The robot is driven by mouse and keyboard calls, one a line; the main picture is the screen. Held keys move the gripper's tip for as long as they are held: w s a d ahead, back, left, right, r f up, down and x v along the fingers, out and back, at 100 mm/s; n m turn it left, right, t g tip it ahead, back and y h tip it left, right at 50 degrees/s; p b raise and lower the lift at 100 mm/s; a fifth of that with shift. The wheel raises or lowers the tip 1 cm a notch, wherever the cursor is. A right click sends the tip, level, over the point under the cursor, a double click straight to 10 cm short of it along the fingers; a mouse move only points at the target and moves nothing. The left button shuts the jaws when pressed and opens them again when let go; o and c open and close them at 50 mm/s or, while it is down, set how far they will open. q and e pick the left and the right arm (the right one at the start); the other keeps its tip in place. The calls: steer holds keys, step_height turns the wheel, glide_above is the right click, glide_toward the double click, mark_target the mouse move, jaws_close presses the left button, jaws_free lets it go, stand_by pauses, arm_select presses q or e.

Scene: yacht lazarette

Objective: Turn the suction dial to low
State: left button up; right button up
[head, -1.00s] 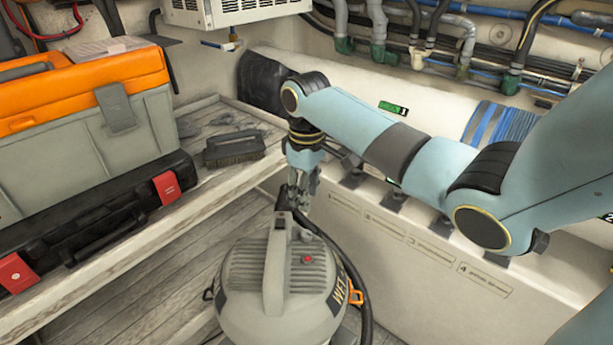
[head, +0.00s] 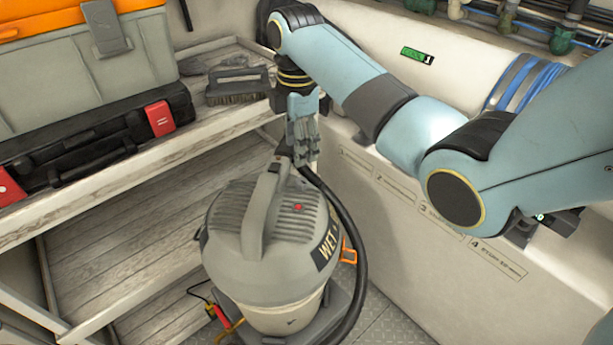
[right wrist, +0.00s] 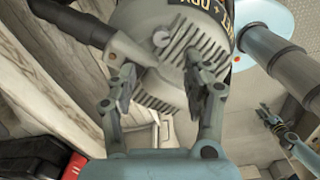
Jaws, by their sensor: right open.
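A grey wet/dry vacuum (head: 225,225) stands on the floor, with a raised grey handle (head: 254,220) on its ribbed lid. A small red control (head: 298,208) is on the lid right of the handle; I cannot tell whether it is the suction dial, and no setting marks are readable. My right gripper (head: 302,148) points down just above and behind the handle's far end. In the right wrist view, the right gripper (right wrist: 163,97) is open and empty, with the vacuum lid (right wrist: 190,45) beyond its fingers. My left gripper (right wrist: 268,117) appears small at the right there, jaws unclear.
A black hose (head: 352,235) curves around the vacuum's right side. A wooden shelf (head: 210,150) at the left holds a brush (head: 236,86), a black case (head: 90,140) and an orange-grey toolbox (head: 60,65). A white labelled wall (head: 400,215) stands at the right.

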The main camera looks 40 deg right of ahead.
mark_target(301, 181)
steer(key=f, duration=0.3)
steer(key=shift+s+d+f, duration=0.1)
steer(key=shift+s+f, duration=0.1)
steer(key=shift+f, duration=0.05)
step_height(301, 181, down, 5)
steer(key=shift+w+f+b, duration=0.1)
steer(key=shift+f+b, duration=0.1)
steer(key=shift+b, duration=0.2)
steer(key=shift+f, duration=0.35)
steer(key=shift+c, duration=0.4)
jaws_close()
arm_select(q)
steer(key=shift+w+a+f, duration=0.25)
steer(key=shift+w+a, duration=0.2)
steer(key=shift+a, duration=0.05)
steer(key=shift+r, duration=0.2)
